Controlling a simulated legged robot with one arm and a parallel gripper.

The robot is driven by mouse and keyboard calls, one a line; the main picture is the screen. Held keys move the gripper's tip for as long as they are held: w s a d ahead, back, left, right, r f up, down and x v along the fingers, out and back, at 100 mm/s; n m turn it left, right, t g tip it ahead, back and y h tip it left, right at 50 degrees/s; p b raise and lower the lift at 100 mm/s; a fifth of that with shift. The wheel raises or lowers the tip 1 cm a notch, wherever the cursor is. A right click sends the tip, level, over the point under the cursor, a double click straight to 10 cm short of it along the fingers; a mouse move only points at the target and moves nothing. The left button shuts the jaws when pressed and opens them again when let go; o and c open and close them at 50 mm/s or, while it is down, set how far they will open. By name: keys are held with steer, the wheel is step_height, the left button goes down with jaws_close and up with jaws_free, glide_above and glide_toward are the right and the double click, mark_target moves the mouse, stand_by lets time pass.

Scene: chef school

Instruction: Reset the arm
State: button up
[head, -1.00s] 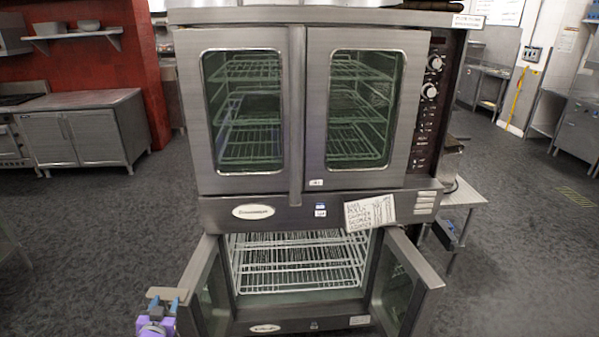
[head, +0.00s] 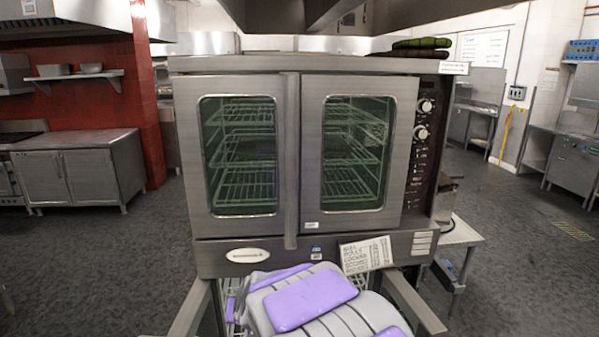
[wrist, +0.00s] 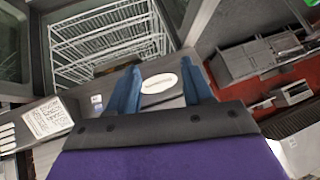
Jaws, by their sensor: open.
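My gripper (wrist: 160,88) shows in the wrist view with its two blue fingers apart and nothing between them. In the head view my purple and grey arm is folded in the lower middle, in front of the lower oven, and the gripper itself is out of sight. The steel double oven (head: 312,85) stands straight ahead with its upper doors shut. The lower oven's left door (head: 190,309) and right door (head: 414,303) stand open. Its wire racks (wrist: 105,42) show in the wrist view. My arm hides most of the lower opening in the head view.
A steel side table (head: 457,236) stands right of the oven. A steel cabinet (head: 75,176) is by the red wall on the left, below a shelf (head: 75,76) with bowls. Grey floor is clear on both sides.

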steer(key=s+d+r+g+h, duration=0.1)
steer(key=s+d+r+g, duration=0.2)
steer(key=s+d, duration=1)
steer(key=s+d+g+h, duration=0.1)
steer(key=s+d+g, duration=0.1)
steer(key=s+d, duration=0.3)
steer(key=s+d+m+g+h, duration=0.1)
steer(key=s+d, duration=0.4)
steer(key=s, duration=0.7)
steer(key=s+d+g, duration=0.2)
steer(key=s+d, duration=0.3)
steer(key=s, duration=0.4)
steer(key=shift+s+d+m+g+h, duration=0.2)
steer(key=shift+d+m+g+h, duration=0.1)
steer(key=shift+g+h, duration=0.1)
